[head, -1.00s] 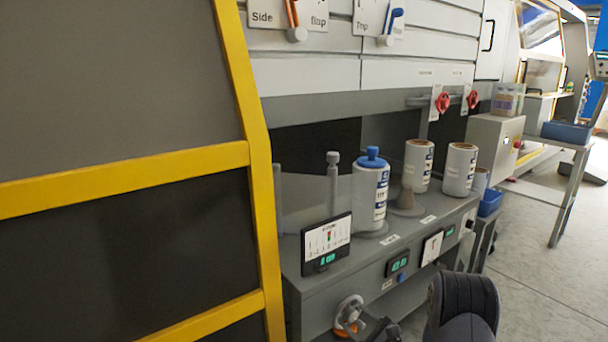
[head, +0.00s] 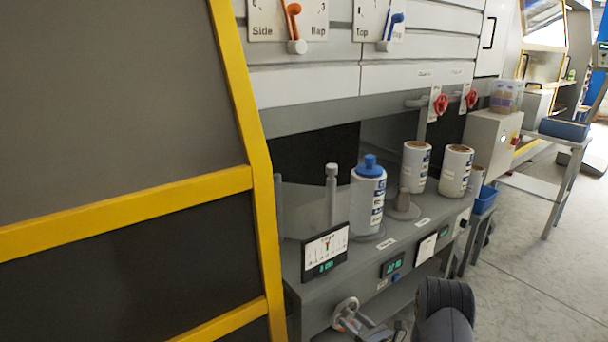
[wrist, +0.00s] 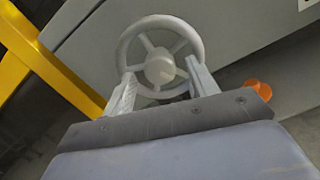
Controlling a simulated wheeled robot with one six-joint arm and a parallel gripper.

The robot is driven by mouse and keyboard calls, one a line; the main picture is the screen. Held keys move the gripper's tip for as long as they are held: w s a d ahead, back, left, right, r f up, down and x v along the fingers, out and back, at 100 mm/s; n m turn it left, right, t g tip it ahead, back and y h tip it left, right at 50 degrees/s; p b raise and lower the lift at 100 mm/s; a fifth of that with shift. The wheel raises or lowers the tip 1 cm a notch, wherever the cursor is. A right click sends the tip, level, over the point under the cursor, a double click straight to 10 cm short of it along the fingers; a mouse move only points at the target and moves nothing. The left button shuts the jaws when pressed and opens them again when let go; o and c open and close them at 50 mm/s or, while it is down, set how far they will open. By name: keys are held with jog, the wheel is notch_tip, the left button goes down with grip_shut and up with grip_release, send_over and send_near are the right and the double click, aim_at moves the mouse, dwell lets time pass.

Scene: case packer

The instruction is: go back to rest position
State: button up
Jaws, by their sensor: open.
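My gripper (wrist: 162,86) is open in the wrist view. Its two grey fingers stand apart at the lower left and lower right of a grey spoked handwheel (wrist: 160,65), and I cannot tell whether they touch its rim. The handwheel also shows low in the head view (head: 345,312), on the front of the grey bench. In the head view my gripper (head: 372,329) is partly cut off by the bottom edge, just right of the wheel. My dark arm link stands right of it.
An orange knob (wrist: 258,88) sits right of the wheel. A yellow guard frame (head: 262,200) stands close on the left. The bench (head: 300,270) carries a small display (head: 325,252), a blue-capped canister (head: 368,200) and brown-topped rolls (head: 456,170). Open floor (head: 530,260) lies to the right.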

jog(key=shift+s+d+r+m+p, duration=0.1)
jog(key=shift+m+p, duration=0.3)
jog(key=shift+m, duration=0.2)
jog(key=shift+v, duration=0.8)
jog(key=shift+s, duration=0.1)
